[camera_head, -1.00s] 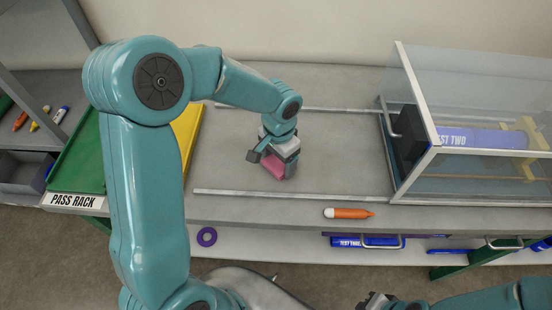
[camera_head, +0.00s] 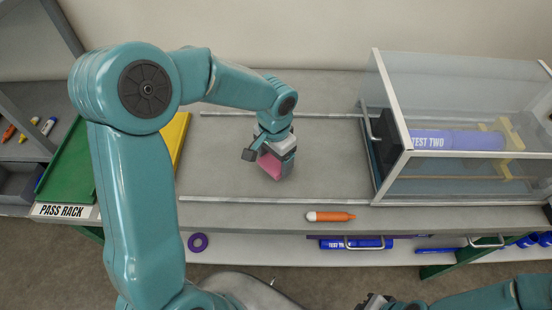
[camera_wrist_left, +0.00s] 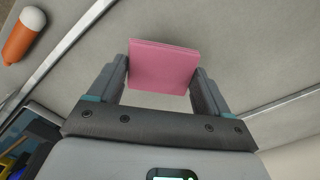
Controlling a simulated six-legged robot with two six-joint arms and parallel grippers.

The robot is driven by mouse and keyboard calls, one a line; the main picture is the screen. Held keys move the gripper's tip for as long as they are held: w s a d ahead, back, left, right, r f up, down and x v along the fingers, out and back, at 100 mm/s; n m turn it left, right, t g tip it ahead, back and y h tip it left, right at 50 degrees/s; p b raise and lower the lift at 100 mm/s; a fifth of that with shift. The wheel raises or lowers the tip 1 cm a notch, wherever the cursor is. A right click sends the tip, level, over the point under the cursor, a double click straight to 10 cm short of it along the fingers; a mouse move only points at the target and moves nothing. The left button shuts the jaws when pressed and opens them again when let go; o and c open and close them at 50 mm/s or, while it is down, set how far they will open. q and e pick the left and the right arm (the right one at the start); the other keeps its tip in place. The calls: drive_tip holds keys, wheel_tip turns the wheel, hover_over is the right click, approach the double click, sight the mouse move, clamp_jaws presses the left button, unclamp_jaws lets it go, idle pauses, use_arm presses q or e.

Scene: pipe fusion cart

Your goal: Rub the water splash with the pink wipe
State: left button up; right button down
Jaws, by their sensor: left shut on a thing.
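The pink wipe (camera_head: 269,165) is held between the fingers of my left gripper (camera_head: 277,168), low over the grey bench between two metal rails. In the left wrist view the wipe (camera_wrist_left: 163,66) is a flat pink square gripped at both sides by the fingers. Whether it touches the bench is hard to tell. I cannot make out a water splash on the grey surface in either view. My right gripper (camera_head: 376,302) shows only partly at the bottom edge, and its jaws are unclear.
A clear-walled case (camera_head: 470,185) with a blue TEST TWO cylinder (camera_head: 455,140) stands at the right. An orange marker (camera_head: 330,216) lies near the bench's front edge. The green rack (camera_head: 68,170) and a yellow panel (camera_head: 172,140) are at the left. Bench between the rails is clear.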

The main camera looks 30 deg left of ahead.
use_arm(q)
wheel_tip(320, 180, up, 2)
drive_tip(key=shift+w+p, duration=0.15)
drive_tip(key=shift+p, duration=0.35)
drive_tip(key=shift+r+p, duration=0.55)
drive_tip(key=shift+r, duration=0.6)
drive_tip(key=shift+d+r+p, duration=0.1)
drive_tip(key=shift+r+p, duration=0.1)
drive_tip(key=shift+p, duration=0.2)
